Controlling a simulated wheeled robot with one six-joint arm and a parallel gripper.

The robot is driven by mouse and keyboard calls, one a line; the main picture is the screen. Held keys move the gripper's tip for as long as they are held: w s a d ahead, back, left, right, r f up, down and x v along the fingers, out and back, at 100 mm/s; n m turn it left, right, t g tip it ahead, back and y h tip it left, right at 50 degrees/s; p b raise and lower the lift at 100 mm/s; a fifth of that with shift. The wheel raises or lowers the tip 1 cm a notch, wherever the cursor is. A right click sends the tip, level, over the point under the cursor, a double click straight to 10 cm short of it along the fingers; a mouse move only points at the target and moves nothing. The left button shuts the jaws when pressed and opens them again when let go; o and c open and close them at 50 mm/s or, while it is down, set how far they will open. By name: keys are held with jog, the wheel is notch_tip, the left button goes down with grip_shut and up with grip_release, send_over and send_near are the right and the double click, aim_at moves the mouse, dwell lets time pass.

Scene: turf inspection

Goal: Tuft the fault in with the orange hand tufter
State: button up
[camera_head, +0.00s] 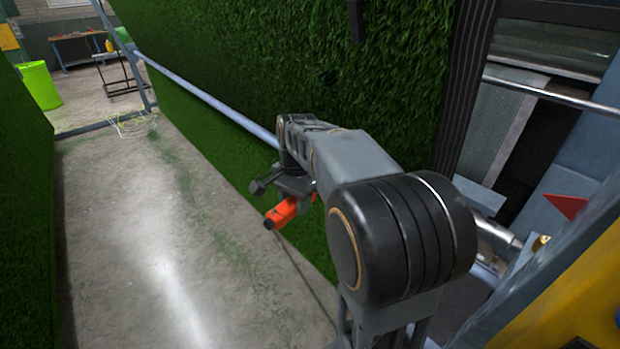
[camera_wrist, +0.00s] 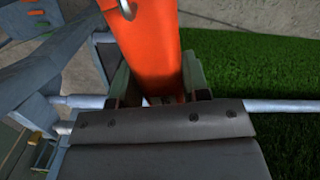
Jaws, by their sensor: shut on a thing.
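The orange hand tufter (camera_head: 283,212) is held by my gripper (camera_head: 292,188) in front of the hanging green turf (camera_head: 400,60). In the wrist view the tufter (camera_wrist: 147,45) stands between the two fingers of my gripper (camera_wrist: 157,82), which is shut on it. A metal ring shows at the tufter's upper end there. Its working tip cannot be made out. A small dark patch (camera_head: 328,78) shows on the turf above my arm; I cannot tell for sure that it is the fault.
A grey bar (camera_head: 205,97) runs along the front of the turf, close to my gripper. Machine rollers (camera_head: 555,95) and a frame stand at the right. A second turf wall (camera_head: 22,200) borders the left. The concrete aisle (camera_head: 130,240) between is mostly clear, with a wire coil (camera_head: 133,125) farther back.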

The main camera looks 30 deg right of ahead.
jog(key=w+d+r+m+p, duration=0.1)
jog(key=d+r, duration=0.4)
jog(key=d, duration=0.7)
jog(key=shift+r+m+p, duration=0.15)
jog(key=shift+m+p, duration=0.65)
jog(key=shift+p, duration=0.55)
jog(key=shift+w+d+r+p, duration=0.15)
jog(key=shift+d+r+p, duration=0.1)
jog(key=shift+d+p, duration=0.55)
jog(key=shift+w+d+r+p, duration=0.15)
jog(key=shift+d+r+p, duration=0.1)
jog(key=shift+d+p, duration=0.55)
jog(key=shift+s+d, duration=0.1)
jog(key=shift+s+d+b, duration=0.1)
jog(key=shift+s+b, duration=0.3)
jog(key=shift+s, duration=0.5)
jog(key=shift+s, duration=0.1)
jog(key=shift+s+d, duration=0.25)
jog(key=shift+s, duration=0.35)
